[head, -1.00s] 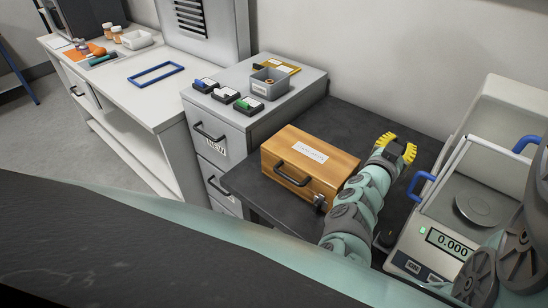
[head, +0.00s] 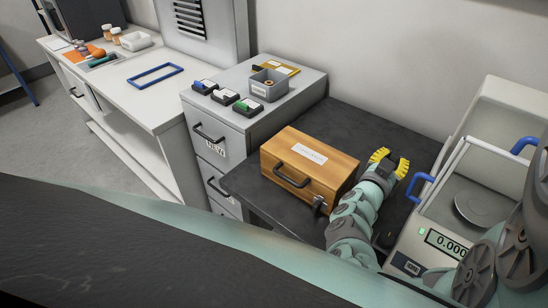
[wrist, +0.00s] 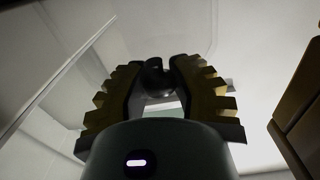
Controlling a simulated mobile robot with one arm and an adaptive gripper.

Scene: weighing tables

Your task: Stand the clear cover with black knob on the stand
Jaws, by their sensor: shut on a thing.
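My gripper (head: 388,160) is between the wooden box and the balance in the head view. In the wrist view my gripper (wrist: 158,64) is shut on a dark round knob (wrist: 155,76), which shows between the fingertips. The clear cover under the knob cannot be made out in either view. I cannot pick out the stand in these frames.
The wooden box (head: 300,168) stands on the dark table (head: 358,120), close left of my arm. A balance (head: 408,262) with a glass shield and blue handles is at the right. A grey drawer cabinet (head: 220,125) and a white bench (head: 120,85) are further left.

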